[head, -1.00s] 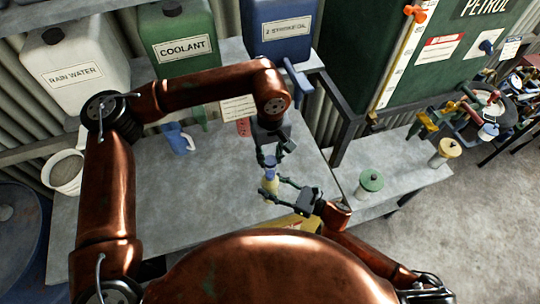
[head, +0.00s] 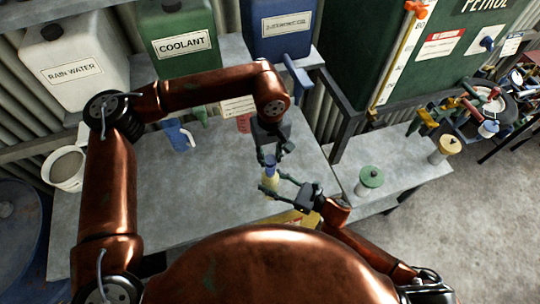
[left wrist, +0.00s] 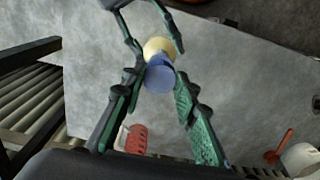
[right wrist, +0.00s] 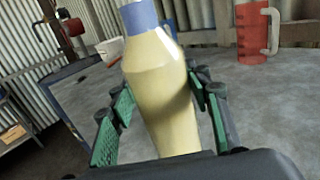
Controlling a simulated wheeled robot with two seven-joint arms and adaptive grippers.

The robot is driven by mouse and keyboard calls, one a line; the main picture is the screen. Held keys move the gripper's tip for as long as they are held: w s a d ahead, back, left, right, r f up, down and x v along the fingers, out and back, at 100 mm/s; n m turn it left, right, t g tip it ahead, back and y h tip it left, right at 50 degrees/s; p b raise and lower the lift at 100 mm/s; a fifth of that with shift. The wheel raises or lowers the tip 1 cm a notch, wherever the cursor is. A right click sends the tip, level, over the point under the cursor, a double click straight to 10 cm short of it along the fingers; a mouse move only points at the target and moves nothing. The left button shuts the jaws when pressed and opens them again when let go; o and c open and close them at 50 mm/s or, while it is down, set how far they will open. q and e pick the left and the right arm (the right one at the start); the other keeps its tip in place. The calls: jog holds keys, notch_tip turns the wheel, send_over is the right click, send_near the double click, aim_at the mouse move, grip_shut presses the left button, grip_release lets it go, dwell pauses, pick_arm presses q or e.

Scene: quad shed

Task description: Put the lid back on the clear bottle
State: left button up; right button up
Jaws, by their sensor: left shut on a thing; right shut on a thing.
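The bottle (head: 270,182) shows pale yellow above the bench, and fills the middle of the right wrist view (right wrist: 163,95). My right gripper (head: 280,186) is shut on its body, with a pad on each side. The blue lid (head: 270,160) is at the bottle's top; it also shows in the right wrist view (right wrist: 139,16) with no gap visible below it. My left gripper (head: 271,155) is shut on the lid from above. The left wrist view shows the lid (left wrist: 159,80) between its fingers, with the bottle (left wrist: 159,46) partly hidden beyond. How firmly the lid sits cannot be told.
A blue jug (head: 178,138) and a red jug (head: 243,123) stand at the back of the grey bench (head: 215,190). A white bucket (head: 65,172) is at left. Jars with green (head: 371,177) and yellow (head: 450,146) lids stand at right. The bench's middle is clear.

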pick_arm(q)
jog(key=shift+f, duration=0.6)
jog(key=m, duration=1.2)
jog(key=shift+m, duration=0.4)
jog(key=m, duration=0.4)
jog(key=o, duration=0.7)
